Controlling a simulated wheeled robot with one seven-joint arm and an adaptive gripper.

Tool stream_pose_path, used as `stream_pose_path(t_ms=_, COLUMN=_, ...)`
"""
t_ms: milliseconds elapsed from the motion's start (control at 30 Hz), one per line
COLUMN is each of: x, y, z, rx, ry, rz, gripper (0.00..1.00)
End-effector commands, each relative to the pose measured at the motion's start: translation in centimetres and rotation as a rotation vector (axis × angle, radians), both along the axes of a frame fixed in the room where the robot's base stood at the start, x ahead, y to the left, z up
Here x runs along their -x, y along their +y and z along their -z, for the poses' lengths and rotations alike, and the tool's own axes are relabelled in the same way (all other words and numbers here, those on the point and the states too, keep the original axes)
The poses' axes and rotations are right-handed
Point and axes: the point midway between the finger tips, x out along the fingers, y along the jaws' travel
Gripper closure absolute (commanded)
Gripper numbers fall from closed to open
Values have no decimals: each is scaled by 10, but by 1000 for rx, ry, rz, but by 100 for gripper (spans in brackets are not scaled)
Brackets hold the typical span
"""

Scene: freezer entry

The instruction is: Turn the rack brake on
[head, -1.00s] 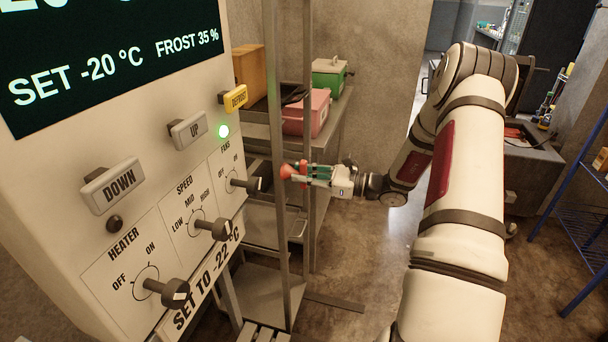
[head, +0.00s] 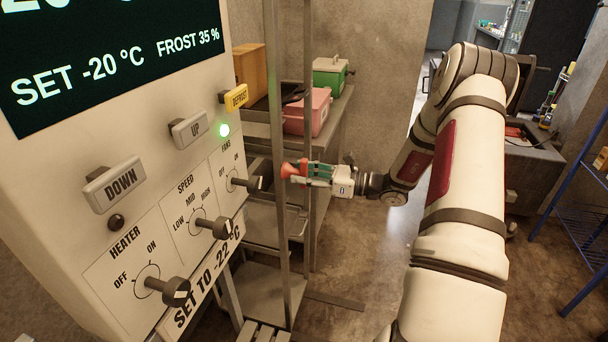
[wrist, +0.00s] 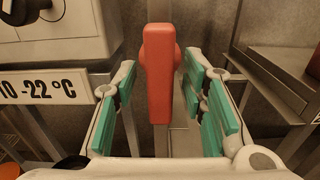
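The rack brake is a red lever (wrist: 161,75) on an upright metal post of the rack (head: 308,110). In the wrist view the lever stands upright between the green finger pads of my gripper (wrist: 163,105), with a visible gap on each side. My gripper is open around it and does not appear to touch it. In the head view the red lever (head: 290,170) shows at the tips of my gripper (head: 308,173). The fingers partly hide it there.
A control panel (head: 110,235) with protruding knobs stands close on the left. The rack's shelves hold a pink box (head: 306,112) and a green box (head: 329,80). A blue wire rack (head: 585,200) stands at the right. Floor is clear below my gripper.

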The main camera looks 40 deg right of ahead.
Motion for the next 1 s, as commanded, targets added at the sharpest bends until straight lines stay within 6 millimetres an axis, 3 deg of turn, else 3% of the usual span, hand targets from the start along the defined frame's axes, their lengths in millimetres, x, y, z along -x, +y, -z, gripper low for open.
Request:
stream_pose_path(t_ms=333, x=10, y=-8, z=-1, rx=1, ry=-2, rz=1, gripper=62)
stream_pose_path(t_ms=733, x=70, y=-56, z=0, rx=1, ry=-1, rz=3, gripper=62)
stream_pose_path(t_ms=1000, x=93, y=-73, z=0, rx=1, ry=-1, rz=1, gripper=62)
